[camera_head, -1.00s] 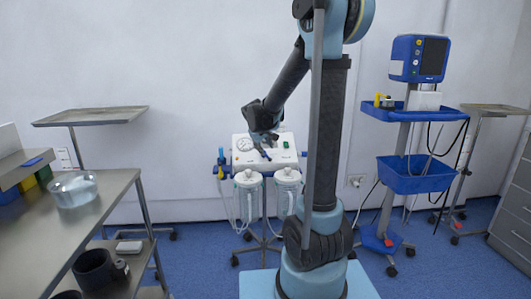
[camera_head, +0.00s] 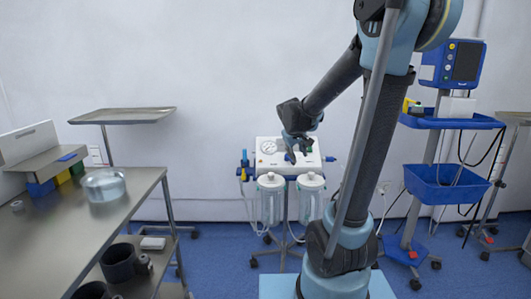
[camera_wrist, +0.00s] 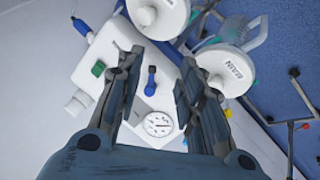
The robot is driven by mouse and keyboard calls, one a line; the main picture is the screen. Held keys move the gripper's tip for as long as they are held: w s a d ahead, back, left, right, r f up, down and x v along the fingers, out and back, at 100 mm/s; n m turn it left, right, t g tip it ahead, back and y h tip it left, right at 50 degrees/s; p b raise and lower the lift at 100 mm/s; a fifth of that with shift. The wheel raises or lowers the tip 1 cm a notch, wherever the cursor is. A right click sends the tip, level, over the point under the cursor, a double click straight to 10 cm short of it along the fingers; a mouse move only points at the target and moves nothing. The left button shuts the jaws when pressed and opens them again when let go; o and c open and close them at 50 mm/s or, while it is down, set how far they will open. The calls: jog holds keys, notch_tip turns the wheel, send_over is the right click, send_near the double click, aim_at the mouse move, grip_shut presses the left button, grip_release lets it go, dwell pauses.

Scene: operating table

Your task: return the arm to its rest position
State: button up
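My arm (camera_head: 372,150) stands on the right of the head view, with its forearm bent down to the left. My gripper (camera_head: 291,155) hangs at its end in front of the white suction unit. In the wrist view my gripper (camera_wrist: 160,72) has its two dark fingers spread apart with nothing between them. The suction unit's white panel shows beyond the fingers, with a round gauge (camera_wrist: 158,124) and a blue knob (camera_wrist: 151,81). I cannot tell the exact gap to the panel.
The suction unit (camera_head: 263,147) carries two clear canisters on a stand. A steel table (camera_head: 70,225) with a clear bowl (camera_head: 104,185) is at left, and a steel tray stand (camera_head: 122,116) behind it. A blue monitor cart (camera_head: 437,190) stands at right. Floor is open between table and stand.

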jog(key=s+d+f+m+g+y, duration=0.1)
jog(key=s+f, duration=0.2)
jog(key=s, duration=0.7)
jog(key=s+d+f+m+g, duration=0.1)
jog(key=s+f+m, duration=0.1)
jog(key=s, duration=0.9)
jog(key=s+d+f+m+g+y, duration=0.1)
jog(key=s+f, duration=0.3)
jog(key=s, duration=0.7)
jog(key=shift+s+d+f+m+g+y, duration=0.2)
jog(key=shift+d+f+m+g+y, duration=0.15)
jog(key=shift+g, duration=0.25)
jog(key=shift+w, duration=0.1)
jog(key=shift+w+f, duration=0.2)
jog(key=shift+w, duration=0.15)
